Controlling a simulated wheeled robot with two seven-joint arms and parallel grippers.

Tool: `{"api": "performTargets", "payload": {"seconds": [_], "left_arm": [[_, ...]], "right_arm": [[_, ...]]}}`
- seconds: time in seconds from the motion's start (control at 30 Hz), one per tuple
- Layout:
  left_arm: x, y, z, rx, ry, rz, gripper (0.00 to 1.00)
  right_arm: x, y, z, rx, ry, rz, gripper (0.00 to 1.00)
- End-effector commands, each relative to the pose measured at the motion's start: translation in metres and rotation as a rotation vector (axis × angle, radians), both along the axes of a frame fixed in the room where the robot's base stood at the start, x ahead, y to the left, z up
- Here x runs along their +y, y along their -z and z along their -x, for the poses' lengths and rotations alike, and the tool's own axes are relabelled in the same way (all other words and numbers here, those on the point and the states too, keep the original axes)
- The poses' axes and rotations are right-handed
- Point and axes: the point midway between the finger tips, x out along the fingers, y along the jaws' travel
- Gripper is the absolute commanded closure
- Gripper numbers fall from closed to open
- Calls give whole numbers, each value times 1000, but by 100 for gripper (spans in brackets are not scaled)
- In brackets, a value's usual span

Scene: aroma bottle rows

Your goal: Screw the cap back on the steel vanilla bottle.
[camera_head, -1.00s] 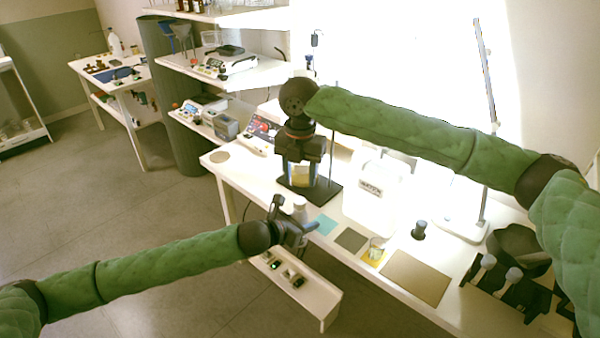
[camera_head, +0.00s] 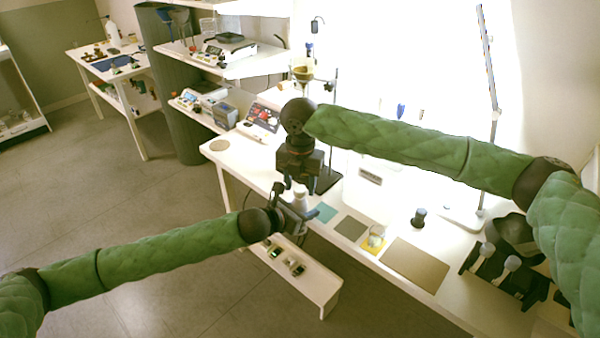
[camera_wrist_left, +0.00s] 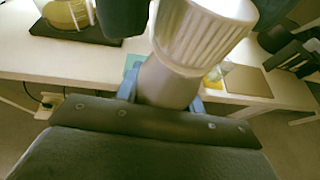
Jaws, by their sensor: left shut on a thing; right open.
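My left gripper (camera_head: 290,213) is shut on the grey steel bottle (camera_wrist_left: 165,85) and holds it upright near the bench's front left edge. A white ribbed cap (camera_wrist_left: 200,35) sits on top of the bottle in the left wrist view; how firmly it is seated I cannot tell. In the head view the bottle (camera_head: 300,197) is a small pale shape, partly hidden by the grippers. My right gripper (camera_head: 300,182) points down just above it, open. One dark finger of it shows beside the cap in the left wrist view.
The white bench (camera_head: 395,262) holds a teal mat (camera_head: 325,212), a dark mat (camera_head: 350,228), a beaker (camera_head: 376,236), a brown mat (camera_head: 415,270) and a small dark weight (camera_head: 419,217). A stand with a black base rises behind my right gripper. A low shelf (camera_head: 310,275) lies below.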

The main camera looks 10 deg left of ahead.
Motion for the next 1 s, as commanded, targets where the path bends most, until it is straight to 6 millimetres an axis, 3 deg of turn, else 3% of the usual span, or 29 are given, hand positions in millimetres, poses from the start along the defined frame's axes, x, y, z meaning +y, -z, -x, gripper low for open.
{"api": "performTargets", "payload": {"seconds": [0.37,0.6,0.83,1.0], "left_arm": [[0,-1,0,-1,0,1,100],[0,-1,0,-1,0,1,100],[0,0,0,0,-1,0,100],[1,0,-1,0,-1,0,100]], "right_arm": [[0,7,0,-1,0,-1,53],[0,7,0,-1,0,0,98],[0,7,0,-1,42,0,98],[0,8,1,1,250,-1,99]]}}
